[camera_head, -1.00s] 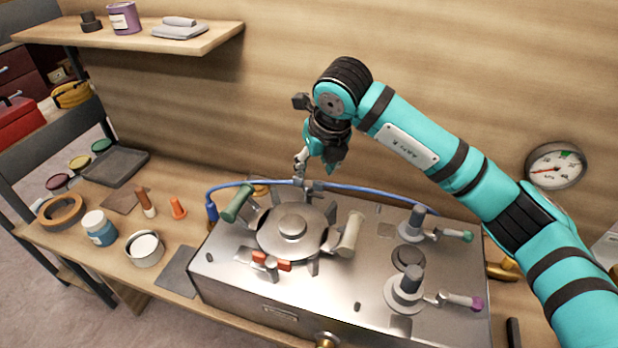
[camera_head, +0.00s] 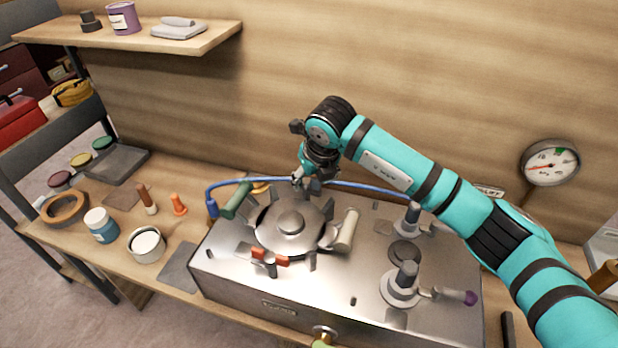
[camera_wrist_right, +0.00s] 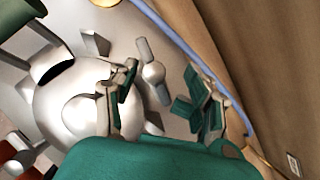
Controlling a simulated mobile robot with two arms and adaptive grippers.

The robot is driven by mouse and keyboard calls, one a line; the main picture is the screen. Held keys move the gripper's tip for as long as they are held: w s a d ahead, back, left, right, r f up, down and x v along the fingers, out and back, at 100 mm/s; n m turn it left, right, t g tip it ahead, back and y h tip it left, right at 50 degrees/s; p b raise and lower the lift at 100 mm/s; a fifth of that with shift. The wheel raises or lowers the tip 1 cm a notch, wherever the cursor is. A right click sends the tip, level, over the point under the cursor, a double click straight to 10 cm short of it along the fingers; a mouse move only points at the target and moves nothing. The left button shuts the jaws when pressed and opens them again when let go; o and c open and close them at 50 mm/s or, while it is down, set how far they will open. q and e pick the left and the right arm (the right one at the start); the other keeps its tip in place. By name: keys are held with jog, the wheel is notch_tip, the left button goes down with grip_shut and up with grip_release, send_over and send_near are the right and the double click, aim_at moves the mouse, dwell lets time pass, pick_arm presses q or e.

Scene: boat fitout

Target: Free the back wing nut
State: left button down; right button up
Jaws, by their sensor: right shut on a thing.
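The round steel lid (camera_head: 268,232) sits on top of a steel box, with clamps around its rim. The back wing nut (camera_wrist_right: 152,70) is a silver two-winged piece at the lid's edge in the wrist view. In the head view it is mostly hidden by my right gripper (camera_head: 302,182), which points down at the back of the lid. A front clamp with red wings (camera_head: 270,259) stands at the near rim. My left gripper is out of view.
A blue hose (camera_head: 235,183) runs close behind the lid. A green handle (camera_head: 236,201) and a cream handle (camera_head: 347,230) flank it. Two valve posts stand to the right, the nearer (camera_head: 404,283) clear of my arm. Jars and tools occupy the left bench. The wall is close behind.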

jog(key=shift+s+a, duration=0.25)
jog(key=shift+a, duration=0.15)
jog(key=c, duration=0.5)
jog(key=shift+o, duration=0.2)
jog(key=shift+f+n+y+b, duration=0.3)
jog(key=shift+n+b, duration=0.3)
jog(key=shift+b, duration=0.45)
jog(key=shift+c, duration=0.2)
jog(key=shift+r+n, duration=0.25)
jog(key=shift+n, duration=0.15)
grip_shut()
jog(key=shift+w+a, duration=0.15)
jog(key=shift+a, duration=0.2)
jog(key=shift+d+f+g, duration=0.1)
jog(key=shift+g, duration=0.2)
jog(key=shift+w+d, duration=0.1)
jog(key=shift+d, duration=0.1)
